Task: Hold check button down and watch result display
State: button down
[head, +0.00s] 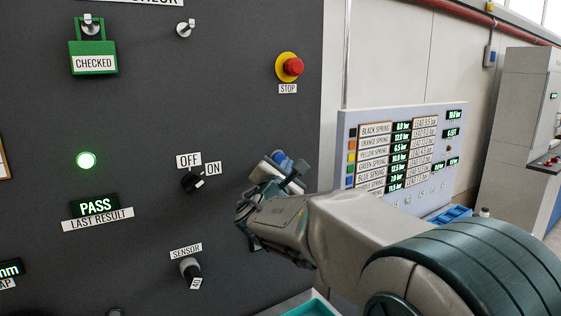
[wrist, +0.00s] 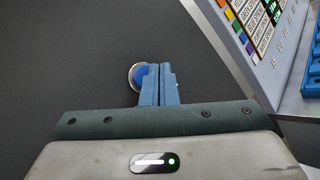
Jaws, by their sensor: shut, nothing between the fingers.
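In the wrist view a round blue button with a silver rim (wrist: 136,76) sits on the dark panel, its right part hidden behind my blue fingers. My gripper (wrist: 159,70) is shut and empty, with its fingertips at the button's right side. Whether they touch it or press it in cannot be told. In the head view my gripper (head: 283,161) is at the panel's right part, and my wrist hides the button's label. The result display (head: 95,206) reads PASS in green above a LAST RESULT label (head: 98,219).
A green lamp (head: 86,160) is lit above the display. An OFF/ON switch (head: 193,182), a SENSOR knob (head: 190,268) and a red STOP button (head: 290,67) are on the panel. A green CHECKED tag (head: 93,63) hangs top left. A spring chart board (head: 405,150) stands at right.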

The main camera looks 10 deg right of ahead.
jog(key=shift+s, duration=0.1)
jog(key=s+b, duration=0.1)
jog(key=s+d+b, duration=0.1)
jog(key=s, duration=0.1)
jog(key=s+d, duration=0.1)
jog(key=shift+s+b, duration=0.25)
jog(key=shift+b, duration=0.15)
